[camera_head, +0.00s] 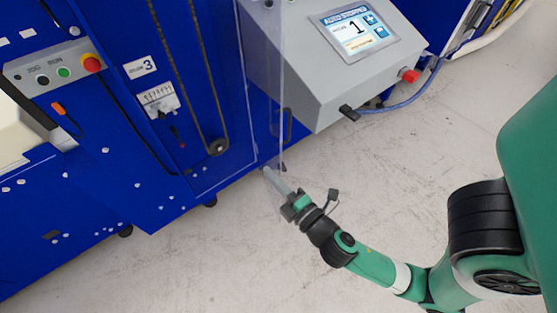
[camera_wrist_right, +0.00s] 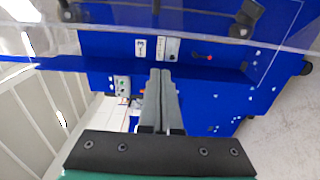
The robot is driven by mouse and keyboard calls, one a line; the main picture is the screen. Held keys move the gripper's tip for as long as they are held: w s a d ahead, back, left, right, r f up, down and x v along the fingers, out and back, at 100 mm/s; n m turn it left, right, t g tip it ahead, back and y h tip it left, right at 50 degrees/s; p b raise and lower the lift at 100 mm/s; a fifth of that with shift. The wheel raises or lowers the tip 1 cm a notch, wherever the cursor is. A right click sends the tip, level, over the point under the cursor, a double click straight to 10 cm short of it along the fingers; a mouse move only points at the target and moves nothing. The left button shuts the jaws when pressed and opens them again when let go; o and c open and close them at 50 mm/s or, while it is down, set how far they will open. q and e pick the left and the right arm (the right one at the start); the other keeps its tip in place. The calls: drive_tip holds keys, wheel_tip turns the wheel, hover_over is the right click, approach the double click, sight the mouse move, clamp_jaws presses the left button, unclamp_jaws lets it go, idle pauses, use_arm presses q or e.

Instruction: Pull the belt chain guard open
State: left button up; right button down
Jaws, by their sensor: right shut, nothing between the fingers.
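The belt chain guard (camera_head: 262,75) is a clear panel on the blue machine, with its lower edge near the floor side. The belt chain (camera_head: 203,70) runs down behind clear plastic to a roller (camera_head: 218,147). My right gripper (camera_head: 267,172) has its fingertips close to the guard's lower corner; I cannot tell whether they touch it. In the right wrist view the gripper (camera_wrist_right: 161,72) is shut and empty, and the clear guard edge (camera_wrist_right: 220,42) crosses above its fingertips. My left gripper is not in view.
A grey control box (camera_head: 330,70) with a screen and red button juts out to the right of the guard. A blue cable (camera_head: 405,103) hangs from it. A button panel (camera_head: 55,73) is at left. Bare floor (camera_head: 190,260) lies in front of the machine.

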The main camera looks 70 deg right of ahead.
sight(279, 164)
drive_tip(key=d, duration=0.1)
drive_tip(key=d+p, duration=0.2)
drive_tip(key=d, duration=0.1)
drive_tip(key=shift+s+d+r, duration=0.1)
drive_tip(key=shift+s, duration=0.15)
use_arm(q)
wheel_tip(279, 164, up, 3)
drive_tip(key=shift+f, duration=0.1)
use_arm(e)
drive_tip(key=shift+d, duration=0.1)
